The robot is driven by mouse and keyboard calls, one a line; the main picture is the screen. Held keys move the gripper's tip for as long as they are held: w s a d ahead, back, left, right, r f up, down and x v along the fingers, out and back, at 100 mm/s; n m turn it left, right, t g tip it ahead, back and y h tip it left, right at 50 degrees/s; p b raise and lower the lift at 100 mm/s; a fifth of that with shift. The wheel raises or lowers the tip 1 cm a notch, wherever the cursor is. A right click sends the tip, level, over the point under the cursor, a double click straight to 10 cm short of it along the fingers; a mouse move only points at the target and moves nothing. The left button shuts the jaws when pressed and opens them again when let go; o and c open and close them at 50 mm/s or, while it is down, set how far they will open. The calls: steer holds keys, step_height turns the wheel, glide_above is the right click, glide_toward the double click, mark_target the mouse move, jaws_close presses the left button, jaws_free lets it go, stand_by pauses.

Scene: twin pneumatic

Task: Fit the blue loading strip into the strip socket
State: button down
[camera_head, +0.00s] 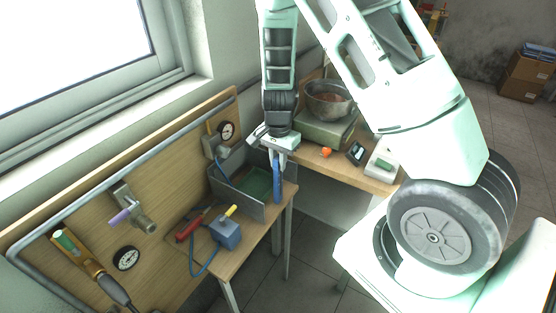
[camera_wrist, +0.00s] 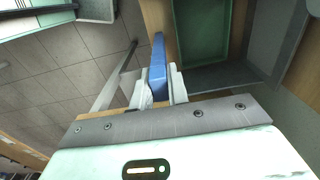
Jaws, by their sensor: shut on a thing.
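My gripper (camera_head: 278,161) is shut on the blue loading strip (camera_head: 278,184) and holds it upright beside the right end of the grey-walled tray. In the wrist view the strip (camera_wrist: 158,58) sticks out between the two pale fingers of my gripper (camera_wrist: 161,84), with its far end free. The strip is beside the tray's green bottom there, over or near the bench edge; I cannot tell whether it touches anything. I cannot make out the strip socket for certain in either view.
The grey tray (camera_head: 238,205) with a green bottom stands on the wooden bench (camera_head: 258,226). A blue box with a yellow lever (camera_head: 226,233) and a red-handled tool (camera_head: 190,227) lie in front. A metal bowl (camera_head: 330,98) stands behind. Gauges and valves line the backboard (camera_head: 80,215).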

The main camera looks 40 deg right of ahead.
steer(key=shift+f, duration=0.2)
steer(key=c, duration=1.4)
jaws_free()
steer(key=shift+o, duration=0.2)
steer(key=shift+r, duration=0.2)
